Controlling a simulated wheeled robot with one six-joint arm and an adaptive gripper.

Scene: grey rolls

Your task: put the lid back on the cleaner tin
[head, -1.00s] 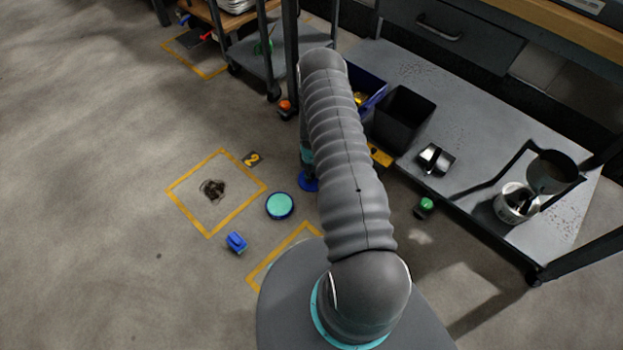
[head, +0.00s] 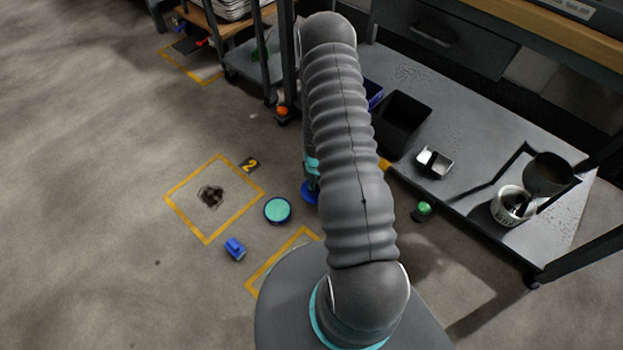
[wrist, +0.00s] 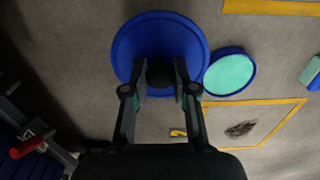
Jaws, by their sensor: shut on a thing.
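The lid (wrist: 140,38) is a round blue disc with a black knob. My gripper (wrist: 164,82) is shut on the knob, and the disc faces the wrist camera. In the head view a blue part of the lid (head: 308,193) shows at the left side of my arm, which hides the rest and most of the gripper. The cleaner tin (head: 277,210) is a round, open blue tin with teal content, on the floor just left of the lid. In the wrist view the tin (wrist: 230,73) is right of the lid, whose edge comes up against the tin's rim.
A yellow floor square (head: 207,238) with a dark stain (head: 210,197) lies left of the tin. A small blue object (head: 235,248) is below it. At right, a low grey shelf (head: 465,150) holds a black bin (head: 402,122) and a metal can (head: 512,205).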

